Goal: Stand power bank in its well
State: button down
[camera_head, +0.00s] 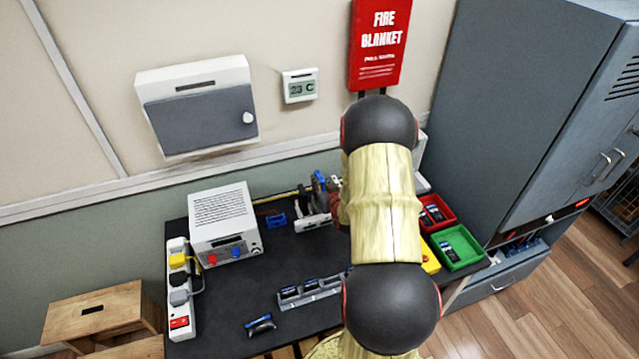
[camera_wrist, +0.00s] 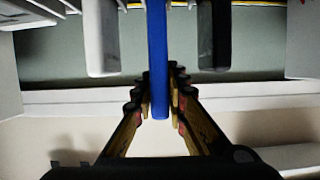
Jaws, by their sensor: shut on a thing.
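A slim blue slab that looks like the power bank (camera_wrist: 158,38) is upright between the fingers of my gripper (camera_wrist: 161,88) in the wrist view. The fingers close on it from both sides. A pale slab (camera_wrist: 101,40) stands to its left and a dark slab (camera_wrist: 214,38) to its right, both apart from it. In the head view a small blue piece, probably the same power bank (camera_head: 319,181), shows at the back of the table, left of my arm. A white holder (camera_head: 313,222) is just below it. My arm hides most of my gripper there, and I cannot see the well's opening.
On the dark table (camera_head: 240,290) are a white power supply (camera_head: 223,220), a power strip (camera_head: 179,290), a grey rack with phones (camera_head: 318,296) and a loose dark phone-like item (camera_head: 261,325). Red (camera_head: 447,222) and green (camera_head: 472,260) trays stand at right.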

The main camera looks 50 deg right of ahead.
jog(key=shift+f+b, duration=2.2)
jog(key=shift+f, duration=0.1)
dwell(0.9)
jog(key=c, duration=1.7)
grip_release()
jog(key=shift+f, duration=0.1)
jog(key=shift+s, duration=0.1)
jog(key=v, duration=1.2)
